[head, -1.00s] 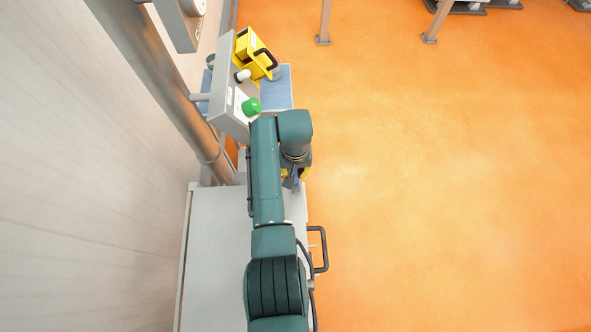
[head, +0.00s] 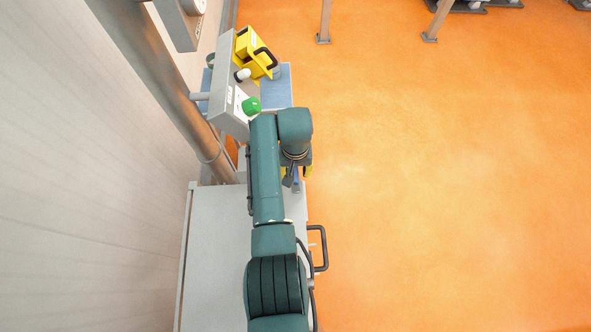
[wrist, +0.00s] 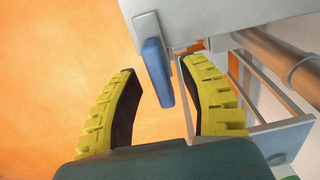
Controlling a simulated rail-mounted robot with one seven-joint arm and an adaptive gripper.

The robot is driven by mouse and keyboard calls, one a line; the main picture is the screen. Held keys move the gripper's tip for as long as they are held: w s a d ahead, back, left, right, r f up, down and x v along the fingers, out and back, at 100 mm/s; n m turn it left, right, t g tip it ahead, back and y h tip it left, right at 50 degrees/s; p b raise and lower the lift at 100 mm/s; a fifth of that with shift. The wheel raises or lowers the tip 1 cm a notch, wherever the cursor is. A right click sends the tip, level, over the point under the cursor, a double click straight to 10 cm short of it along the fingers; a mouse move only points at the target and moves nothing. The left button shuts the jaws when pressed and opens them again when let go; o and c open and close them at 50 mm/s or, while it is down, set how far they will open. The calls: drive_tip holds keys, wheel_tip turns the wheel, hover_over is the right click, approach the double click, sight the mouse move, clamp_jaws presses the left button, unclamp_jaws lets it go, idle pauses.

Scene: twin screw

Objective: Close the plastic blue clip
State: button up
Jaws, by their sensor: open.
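The blue clip (wrist: 156,70) hangs from the edge of a grey metal box (wrist: 180,22) in the wrist view. Its free end points down between the yellow fingers of my gripper (wrist: 160,98). The fingers are open, with a gap on each side of the clip, and I see no clear contact. In the head view, my gripper (head: 298,176) is largely hidden under my wrist, and a small blue piece beside it seems to be the clip (head: 296,186).
A grey cabinet top (head: 225,240) lies beside the wall. A grey box with a green knob (head: 251,105) and a yellow device (head: 252,52) stand beyond my wrist. A metal pipe (wrist: 278,52) and a grey frame (wrist: 265,130) are right of my gripper. Orange floor is open.

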sight(295, 171)
wheel_tip(295, 171, up, 12)
drive_tip(key=shift+f, duration=0.2)
idle(0.4)
